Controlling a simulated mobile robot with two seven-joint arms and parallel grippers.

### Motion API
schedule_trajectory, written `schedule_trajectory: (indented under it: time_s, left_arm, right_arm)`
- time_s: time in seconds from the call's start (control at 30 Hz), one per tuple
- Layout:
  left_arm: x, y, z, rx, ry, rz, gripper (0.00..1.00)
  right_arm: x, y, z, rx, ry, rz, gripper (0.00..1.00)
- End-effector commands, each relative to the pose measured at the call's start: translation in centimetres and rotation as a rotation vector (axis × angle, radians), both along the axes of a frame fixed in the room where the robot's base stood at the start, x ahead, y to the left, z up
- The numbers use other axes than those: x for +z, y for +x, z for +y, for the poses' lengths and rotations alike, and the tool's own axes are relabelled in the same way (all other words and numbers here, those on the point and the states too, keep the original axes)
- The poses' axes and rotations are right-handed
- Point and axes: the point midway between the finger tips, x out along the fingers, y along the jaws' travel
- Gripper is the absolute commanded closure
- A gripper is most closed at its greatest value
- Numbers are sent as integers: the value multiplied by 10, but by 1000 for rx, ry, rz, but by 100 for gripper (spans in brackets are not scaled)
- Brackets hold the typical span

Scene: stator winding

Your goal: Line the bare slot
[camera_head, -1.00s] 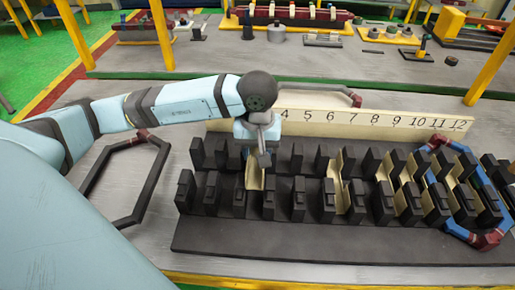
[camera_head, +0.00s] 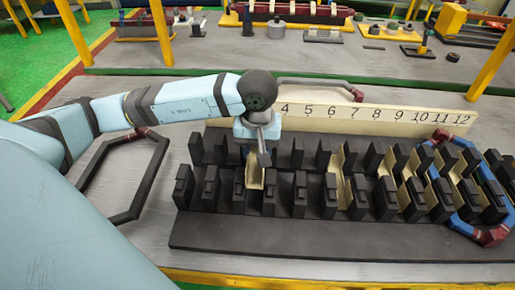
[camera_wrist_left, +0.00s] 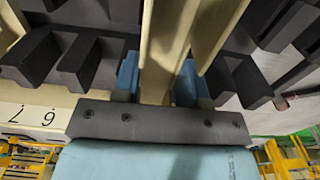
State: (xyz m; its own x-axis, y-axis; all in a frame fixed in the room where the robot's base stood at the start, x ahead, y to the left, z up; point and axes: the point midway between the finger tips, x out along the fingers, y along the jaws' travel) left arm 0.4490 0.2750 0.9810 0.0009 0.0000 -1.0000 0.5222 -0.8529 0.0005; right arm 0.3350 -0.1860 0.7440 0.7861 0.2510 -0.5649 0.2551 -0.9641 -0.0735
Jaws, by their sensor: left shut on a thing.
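A dark slotted block (camera_head: 300,240) lies across the table, with two rows of black teeth. My left gripper (camera_head: 264,158) hangs over its left part, pointing down, shut on a cream slot liner (camera_head: 255,177). In the left wrist view the liner (camera_wrist_left: 168,50) is a long folded channel between my two blue fingers (camera_wrist_left: 160,82). Its lower part is between black teeth in the head view; whether it touches the slot floor I cannot tell. Other cream liners sit in slots at the middle (camera_head: 345,188) and right (camera_head: 404,190). My right gripper is not in view.
A cream number board (camera_head: 385,122) stands behind the block; my arm hides its lowest numbers. A dark coil frame (camera_head: 124,180) lies at the left. A blue and dark red coil (camera_head: 495,236) sits around the right end. The table front is clear.

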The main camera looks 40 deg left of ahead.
Motion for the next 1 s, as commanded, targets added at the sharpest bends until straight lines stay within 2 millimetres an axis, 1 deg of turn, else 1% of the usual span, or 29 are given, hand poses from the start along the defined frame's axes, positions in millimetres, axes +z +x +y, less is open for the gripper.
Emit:
schedule_trajectory:
  time_s: [0.33,0.83,1.0]
  left_arm:
    - [-12,0,0,0,0,0,74]
    - [-27,0,0,0,1,-1,74]
    - [-32,0,0,0,1,-1,74]
  right_arm:
    - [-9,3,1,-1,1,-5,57]
    - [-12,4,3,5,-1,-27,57]
    - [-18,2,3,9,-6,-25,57]
